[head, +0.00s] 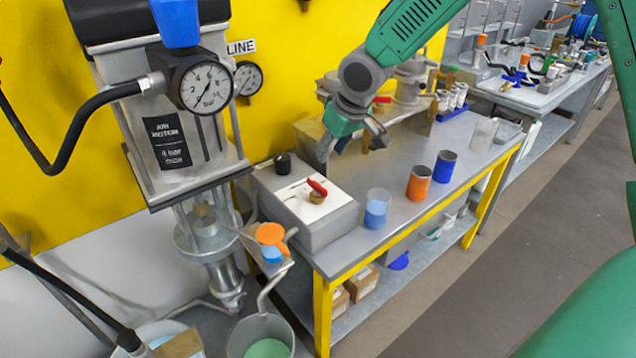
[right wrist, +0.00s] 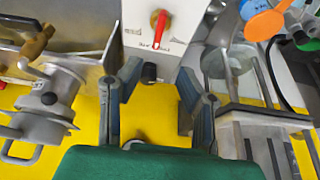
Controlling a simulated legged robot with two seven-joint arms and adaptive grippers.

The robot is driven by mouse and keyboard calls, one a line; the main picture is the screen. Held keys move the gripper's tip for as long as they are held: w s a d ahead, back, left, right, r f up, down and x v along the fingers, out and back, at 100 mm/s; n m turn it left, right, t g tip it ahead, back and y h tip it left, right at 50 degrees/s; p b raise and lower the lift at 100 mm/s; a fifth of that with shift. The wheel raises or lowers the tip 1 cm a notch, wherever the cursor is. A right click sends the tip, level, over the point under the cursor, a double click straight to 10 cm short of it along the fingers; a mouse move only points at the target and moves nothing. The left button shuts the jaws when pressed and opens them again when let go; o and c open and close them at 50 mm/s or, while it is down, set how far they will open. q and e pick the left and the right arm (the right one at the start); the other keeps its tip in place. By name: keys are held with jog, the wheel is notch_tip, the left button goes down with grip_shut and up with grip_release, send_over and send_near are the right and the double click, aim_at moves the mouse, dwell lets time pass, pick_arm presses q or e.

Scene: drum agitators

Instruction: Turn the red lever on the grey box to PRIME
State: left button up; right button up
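The red lever (head: 317,187) sits on a brass pivot on the white top plate of the grey box (head: 330,230), at the bench's near left end. In the right wrist view the lever (right wrist: 160,28) is near the top, its handle pointing toward the lettering on the plate; the lettering is too small to read. A black knob (head: 282,163) stands at the box's back. My right gripper (head: 362,142) is behind and right of the lever, above the bench, apart from it. In the right wrist view its fingers (right wrist: 157,76) are spread and empty. My left gripper is not visible.
A blue-filled beaker (head: 376,208), an orange cup (head: 418,183) and a blue cup (head: 444,166) stand right of the box. The air motor (head: 180,135) with its gauge (head: 206,85) rises at left. A metal fitting with a red handle (head: 381,99) is behind the gripper.

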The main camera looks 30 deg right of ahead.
aim_at(318, 183)
jog(key=x, duration=1.3)
jog(key=shift+d, duration=0.35)
jog(key=shift+w+a+f, duration=0.1)
jog(key=shift+a+f, duration=0.05)
jog(key=shift+a, duration=0.3)
jog(key=c, duration=0.6)
jog(key=shift+d+f, duration=0.1)
jog(key=shift+d, duration=0.2)
grip_shut()
